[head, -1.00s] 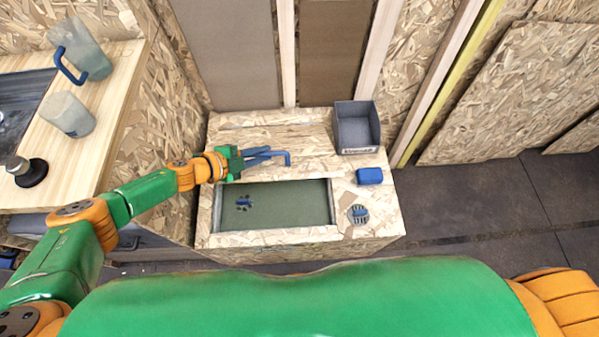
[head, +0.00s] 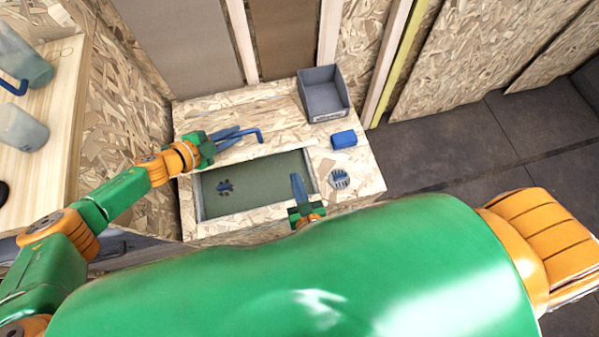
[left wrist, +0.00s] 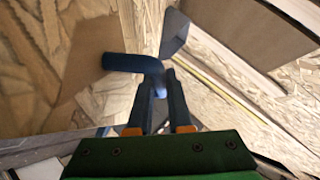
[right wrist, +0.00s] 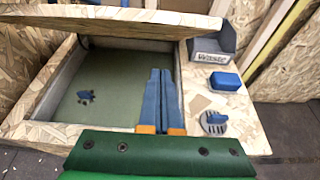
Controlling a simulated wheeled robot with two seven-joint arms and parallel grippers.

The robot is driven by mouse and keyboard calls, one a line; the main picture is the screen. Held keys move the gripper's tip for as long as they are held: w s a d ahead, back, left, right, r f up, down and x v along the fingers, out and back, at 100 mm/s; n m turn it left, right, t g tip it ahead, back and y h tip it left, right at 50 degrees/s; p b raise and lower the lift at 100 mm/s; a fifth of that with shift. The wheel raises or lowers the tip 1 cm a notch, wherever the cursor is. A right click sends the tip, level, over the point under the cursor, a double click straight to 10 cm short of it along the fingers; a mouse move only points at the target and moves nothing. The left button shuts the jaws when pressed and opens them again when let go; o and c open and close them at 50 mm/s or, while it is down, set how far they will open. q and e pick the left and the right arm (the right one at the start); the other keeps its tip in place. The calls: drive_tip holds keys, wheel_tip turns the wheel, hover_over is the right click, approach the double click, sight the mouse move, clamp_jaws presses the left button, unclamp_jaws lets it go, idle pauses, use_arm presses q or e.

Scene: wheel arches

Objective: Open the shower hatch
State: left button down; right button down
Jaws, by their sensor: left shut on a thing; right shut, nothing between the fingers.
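The shower hatch (head: 245,112) is a particle-board lid over a board box with a grey-green basin (head: 250,180). In the right wrist view the lid (right wrist: 110,18) stands raised over the back of the basin, which lies exposed. My left gripper (head: 236,133) is shut on the blue bent handle (head: 256,136) of the lid. The handle also shows in the left wrist view (left wrist: 132,63), partly hidden by the fingers. My right gripper (head: 297,177) is shut and empty, above the front right part of the basin; its fingers also show in the right wrist view (right wrist: 160,78).
A grey open bin (head: 323,95), a blue block (head: 344,139) and a round grey dish with a blue piece (head: 340,180) sit on the box's right side. A blue drain piece (head: 224,186) lies in the basin. A wooden counter (head: 40,120) with translucent jugs stands at left.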

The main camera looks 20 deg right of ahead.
drive_tip(key=w+r, duration=0.2)
drive_tip(key=w, duration=0.3)
drive_tip(key=shift+w, duration=0.35)
